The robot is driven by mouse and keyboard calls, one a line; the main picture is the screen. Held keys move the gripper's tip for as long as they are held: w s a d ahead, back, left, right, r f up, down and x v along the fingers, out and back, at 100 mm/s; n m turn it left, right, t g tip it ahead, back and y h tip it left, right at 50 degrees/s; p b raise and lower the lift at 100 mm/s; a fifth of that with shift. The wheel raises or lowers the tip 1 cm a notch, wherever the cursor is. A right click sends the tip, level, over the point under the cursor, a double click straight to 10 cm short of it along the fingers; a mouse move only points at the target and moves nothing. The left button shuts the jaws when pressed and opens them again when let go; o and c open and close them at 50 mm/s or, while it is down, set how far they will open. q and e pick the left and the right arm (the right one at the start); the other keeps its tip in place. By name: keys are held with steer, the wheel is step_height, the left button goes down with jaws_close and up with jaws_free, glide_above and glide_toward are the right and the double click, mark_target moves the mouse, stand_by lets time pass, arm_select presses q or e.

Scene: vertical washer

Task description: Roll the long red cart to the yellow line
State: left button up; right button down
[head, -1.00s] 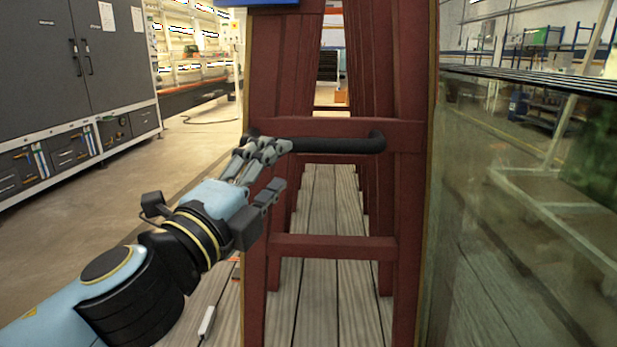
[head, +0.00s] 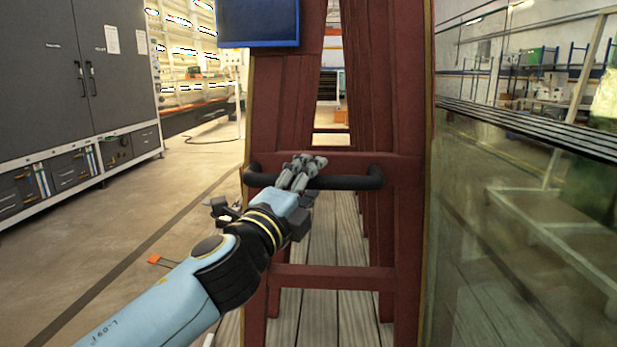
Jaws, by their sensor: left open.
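The long red cart (head: 400,230) stands straight ahead, with red end posts, crossbars and a grey plank deck running away from me. A black handle bar (head: 350,182) spans its near end. My left gripper (head: 305,165) is at the left half of this bar, with its fingers over the bar and open. I cannot tell whether the fingers touch it. My right gripper is not in view. No yellow line on the floor can be made out.
A glass sheet (head: 520,220) stands along the cart's right side. A dark grey cabinet (head: 80,80) stands at the left. A blue-framed screen (head: 258,22) hangs at the top of the cart. The floor (head: 190,185) between cabinet and cart is mostly clear.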

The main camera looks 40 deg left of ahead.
arm_select(q)
jaws_close()
stand_by(0.3)
steer(key=shift+d+f, duration=0.1)
